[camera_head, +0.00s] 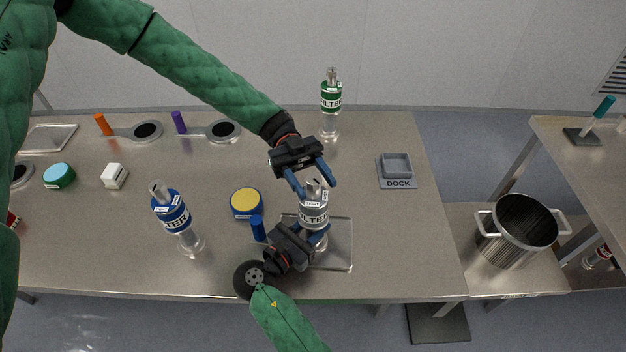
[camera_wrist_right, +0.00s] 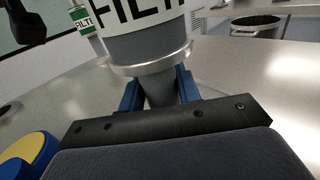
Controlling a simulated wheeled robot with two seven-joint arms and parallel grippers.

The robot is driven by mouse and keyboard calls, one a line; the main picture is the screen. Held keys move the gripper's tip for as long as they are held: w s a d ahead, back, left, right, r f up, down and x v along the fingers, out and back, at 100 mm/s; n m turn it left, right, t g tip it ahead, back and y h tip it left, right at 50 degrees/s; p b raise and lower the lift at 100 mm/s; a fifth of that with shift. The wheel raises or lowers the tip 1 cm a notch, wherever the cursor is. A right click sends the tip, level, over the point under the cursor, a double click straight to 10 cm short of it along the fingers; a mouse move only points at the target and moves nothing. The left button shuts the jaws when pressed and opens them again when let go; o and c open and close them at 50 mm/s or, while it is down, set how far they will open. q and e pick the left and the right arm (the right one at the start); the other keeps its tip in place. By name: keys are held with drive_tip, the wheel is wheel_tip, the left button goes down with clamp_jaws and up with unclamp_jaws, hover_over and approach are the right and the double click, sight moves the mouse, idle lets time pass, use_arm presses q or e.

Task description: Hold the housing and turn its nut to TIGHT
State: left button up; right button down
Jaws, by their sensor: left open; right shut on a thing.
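The grey filter housing (camera_head: 314,212) stands upright on a tray (camera_head: 338,246) at the middle of the table, with its nut (camera_head: 313,187) on top and a small white label below it. My right gripper (camera_head: 316,236) is shut on the housing's lower part; the right wrist view shows its blue fingers (camera_wrist_right: 160,90) on either side of the narrow grey neck, below the wide body (camera_wrist_right: 150,45). My left gripper (camera_head: 311,187) is open at the top of the housing, its fingers around or just beside the nut. I cannot tell whether they touch it.
A blue filter (camera_head: 172,213) stands at left and a green filter (camera_head: 331,97) at the back. A yellow-topped blue disc (camera_head: 246,203) lies left of the tray. A grey DOCK (camera_head: 397,171) sits at right. A pot (camera_head: 517,231) stands beyond the table's right edge.

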use_arm(q)
drive_tip(key=v, duration=0.7)
drive_tip(key=shift+w, duration=0.2)
